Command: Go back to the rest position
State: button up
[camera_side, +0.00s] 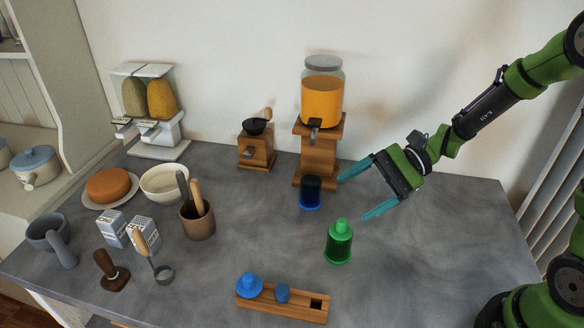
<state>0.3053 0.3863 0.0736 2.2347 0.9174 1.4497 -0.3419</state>
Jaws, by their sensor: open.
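My gripper (357,195) is at the right of the side view, above the grey counter. Its two teal fingers are spread wide and nothing is between them. A dark blue cup (311,193) stands on the counter just left of the fingers, below the spout of the orange drink dispenser (321,103). A green bottle-like container (339,242) stands upright on the counter, below and left of the lower finger. I cannot tell how far the fingertips are from the cup in depth.
A wooden block (264,302) with blue pieces lies at the front. A wooden grinder (257,146), utensil pot (197,218), cream bowl (164,182), cake (108,185), cartons (145,234) and mortar (47,230) fill the left. The counter's right side (450,230) is clear.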

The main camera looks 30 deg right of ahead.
jog(key=s+d+r+n+t+h, duration=0.4)
jog(key=s+d+r+n+h, duration=0.3)
jog(key=s+r+n+h, duration=0.4)
jog(key=shift+s+d+r, duration=0.15)
jog(key=shift+s, duration=0.1)
